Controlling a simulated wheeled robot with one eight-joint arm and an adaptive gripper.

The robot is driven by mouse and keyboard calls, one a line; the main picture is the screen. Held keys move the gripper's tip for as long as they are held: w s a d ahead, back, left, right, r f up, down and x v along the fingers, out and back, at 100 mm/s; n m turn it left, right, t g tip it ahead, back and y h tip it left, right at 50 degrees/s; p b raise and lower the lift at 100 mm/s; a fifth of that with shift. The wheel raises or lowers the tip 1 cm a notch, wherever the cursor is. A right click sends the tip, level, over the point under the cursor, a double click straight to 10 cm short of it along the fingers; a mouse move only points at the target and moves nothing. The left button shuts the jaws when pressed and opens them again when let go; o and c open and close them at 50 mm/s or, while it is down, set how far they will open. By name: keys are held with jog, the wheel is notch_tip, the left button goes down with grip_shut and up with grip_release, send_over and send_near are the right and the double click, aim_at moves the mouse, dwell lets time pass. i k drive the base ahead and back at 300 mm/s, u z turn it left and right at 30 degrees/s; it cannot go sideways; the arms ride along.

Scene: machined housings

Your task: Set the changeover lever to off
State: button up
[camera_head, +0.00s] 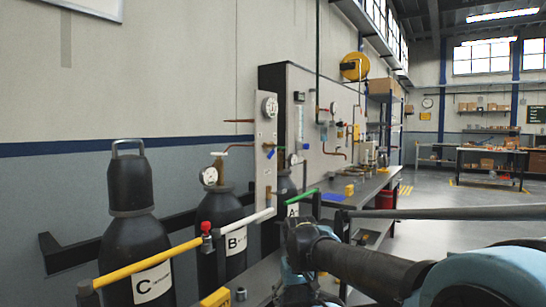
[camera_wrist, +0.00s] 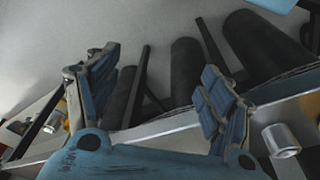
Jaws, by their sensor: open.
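A narrow upright grey panel (camera_head: 265,150) stands behind the gas cylinders, with a round gauge (camera_head: 269,107) near its top. In the head view my arm hides much of the area around the gripper. No lever shows between the fingers.
Black cylinders labelled C (camera_head: 152,283), B (camera_head: 236,243) and A (camera_head: 293,208) stand along the wall. A yellow, white and green rail (camera_head: 150,263) crosses before them, with a red valve (camera_head: 206,228). A bench (camera_head: 375,188) lies beyond. Open floor (camera_head: 450,245) is at right.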

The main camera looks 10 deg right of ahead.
aim_at(271, 152)
jog(key=z, duration=0.2)
jog(key=k, duration=1.3)
jog(key=z, duration=0.7)
jog(key=k, duration=0.45)
jog(key=z, duration=0.25)
jog(key=i, duration=1)
jog(key=u, duration=0.6)
jog(key=i, duration=0.65)
jog(key=u, duration=0.3)
